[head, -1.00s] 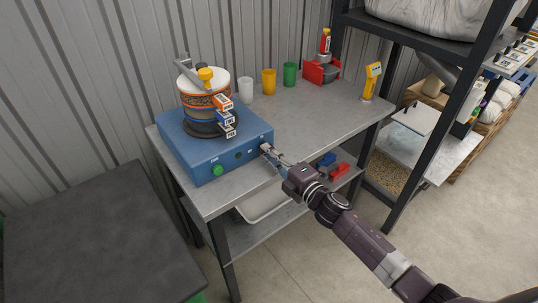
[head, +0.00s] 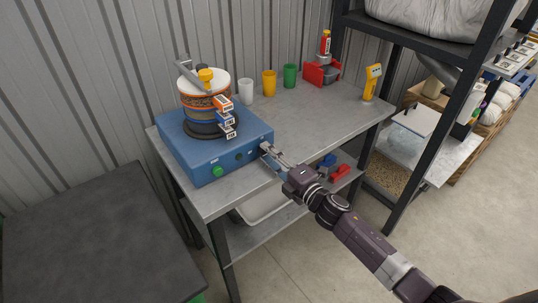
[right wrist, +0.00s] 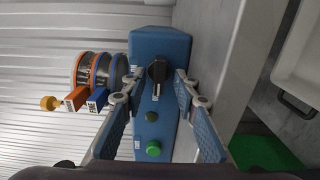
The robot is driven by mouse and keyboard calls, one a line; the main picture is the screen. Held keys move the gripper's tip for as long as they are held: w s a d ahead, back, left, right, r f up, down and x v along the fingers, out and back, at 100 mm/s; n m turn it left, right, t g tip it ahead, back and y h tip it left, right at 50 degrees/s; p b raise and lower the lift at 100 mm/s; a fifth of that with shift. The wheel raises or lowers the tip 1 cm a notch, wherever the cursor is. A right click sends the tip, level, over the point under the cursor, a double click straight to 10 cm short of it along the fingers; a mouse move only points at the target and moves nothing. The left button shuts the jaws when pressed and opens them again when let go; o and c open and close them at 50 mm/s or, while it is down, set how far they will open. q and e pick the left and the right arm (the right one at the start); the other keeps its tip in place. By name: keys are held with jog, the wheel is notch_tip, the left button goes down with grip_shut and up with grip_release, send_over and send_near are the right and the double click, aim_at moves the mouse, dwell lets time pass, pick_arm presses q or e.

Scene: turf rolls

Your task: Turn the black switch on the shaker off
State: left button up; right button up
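The blue shaker (head: 190,158) stands on the left end of the metal table. In the right wrist view its front (right wrist: 140,128) carries the black switch (right wrist: 157,71), with a pale pointer mark towards the picture's bottom. A green button (right wrist: 153,148) and a small dark round part (right wrist: 152,116) are in line with it. My right gripper (right wrist: 158,80) is open, its two fingers on either side of the switch with visible gaps. In the head view my right gripper (head: 270,152) is at the shaker's right front corner and largely covers the switch. My left gripper is not in view.
A sieve stack (head: 205,92) with tags sits on the shaker. White (head: 245,91), yellow (head: 268,83) and green (head: 290,76) cups stand behind. The metal table (head: 315,112) is clear in the middle. A dark table (head: 95,240) is at left.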

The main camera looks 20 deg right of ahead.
jog(key=v, duration=1.2)
dwell(0.4)
